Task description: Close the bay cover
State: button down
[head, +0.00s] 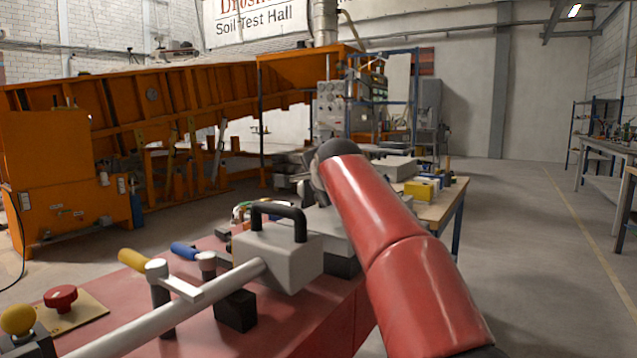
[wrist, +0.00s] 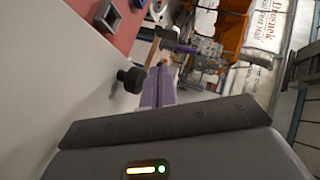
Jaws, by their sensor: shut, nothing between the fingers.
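In the wrist view, a large plain grey panel (wrist: 60,110) with a black knob (wrist: 130,80) fills the left side; it looks like the bay cover. How far open it stands cannot be told. My gripper (wrist: 160,75) shows there as purple fingers, shut and empty, just right of the knob. Whether they touch it is unclear. In the head view my red arm hides the gripper, and I cannot make out the panel for certain.
A red bench top (head: 215,248) carries a grey block with a black handle (head: 280,215), levers and a red push button (head: 61,297). A wooden table (head: 445,197) stands behind my arm. An orange sandbed (head: 170,95) is at the back left.

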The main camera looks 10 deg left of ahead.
jog(key=shift+s, duration=0.1)
dwell(0.3)
jog(key=b+v, duration=0.2)
jog(key=v, duration=0.5)
jog(key=shift+d, duration=0.1)
jog(key=s+d+f+n+g+h, duration=0.2)
jog(key=s+d+f, duration=0.35)
jog(key=d, duration=0.45)
jog(key=s+d+f+n+g+h, duration=0.1)
jog(key=s+d+f+n, duration=0.1)
jog(key=s+d+f, duration=0.6)
jog(key=s+d+f+n+g, duration=0.1)
jog(key=s+d+f, duration=0.2)
jog(key=s+f, duration=0.3)
jog(key=s+d+f+n+g+h, duration=0.1)
jog(key=s+d+f+n, duration=0.1)
jog(key=s+d+f, duration=0.2)
jog(key=s+d+f+n+g+h, duration=0.1)
jog(key=s+d+f, duration=0.3)
jog(key=s+f, duration=0.5)
jog(key=shift+s+f+n+g, duration=0.4)
jog(key=shift+s+n+g, duration=0.2)
jog(key=shift+s, duration=0.65)
jog(key=shift+d, duration=0.15)
